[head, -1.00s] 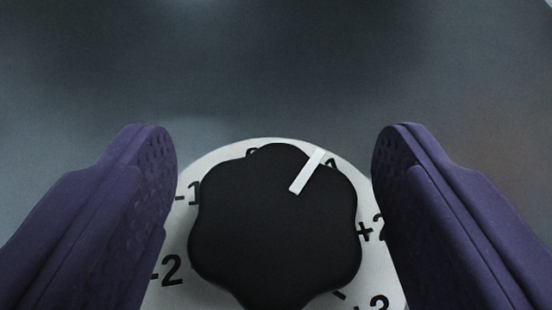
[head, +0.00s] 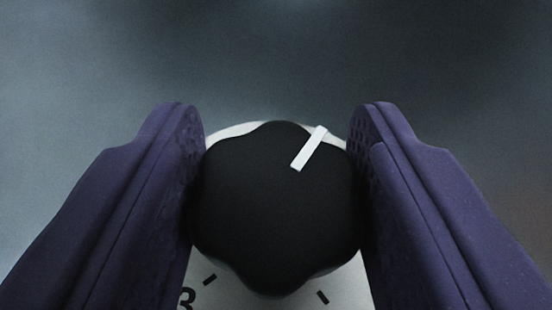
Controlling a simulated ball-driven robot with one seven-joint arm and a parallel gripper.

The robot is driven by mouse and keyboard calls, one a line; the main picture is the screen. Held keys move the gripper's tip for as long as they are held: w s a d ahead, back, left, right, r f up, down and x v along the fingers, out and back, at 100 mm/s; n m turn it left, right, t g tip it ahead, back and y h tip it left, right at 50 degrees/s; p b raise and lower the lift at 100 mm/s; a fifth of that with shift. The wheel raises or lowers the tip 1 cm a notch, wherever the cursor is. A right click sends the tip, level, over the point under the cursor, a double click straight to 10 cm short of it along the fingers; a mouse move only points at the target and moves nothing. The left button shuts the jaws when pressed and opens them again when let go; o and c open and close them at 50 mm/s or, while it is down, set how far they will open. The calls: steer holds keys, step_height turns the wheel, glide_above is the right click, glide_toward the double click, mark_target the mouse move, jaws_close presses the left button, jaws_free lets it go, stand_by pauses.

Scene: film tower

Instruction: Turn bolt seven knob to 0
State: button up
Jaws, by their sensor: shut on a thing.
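The bolt seven knob (head: 270,215) is black with a lobed edge and sits in the middle of the head view. A white pointer line (head: 309,149) on it points up and to the right. Behind it is a round white dial plate (head: 265,292), mostly covered by the knob and my fingers. A "3" and two tick marks show at its lower part; the 0 mark is hidden. My gripper (head: 277,185) has its purple fingers shut on the knob, one on its left side and one on its right.
The surface behind the dial (head: 280,60) is plain, dark grey and blurred. Nothing else stands near the knob in view.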

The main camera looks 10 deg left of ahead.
steer(key=shift+n+g+y+b, duration=0.75)
steer(key=shift+n+g+y, duration=0.65)
steer(key=shift+n+y, duration=1.15)
steer(key=o, duration=1)
steer(key=shift+c, duration=0.2)
steer(key=p+v, duration=0.1)
steer(key=v, duration=0.6)
steer(key=shift+s+d+r, duration=0.15)
steer(key=shift+s+d, duration=0.05)
steer(key=shift+s, duration=0.05)
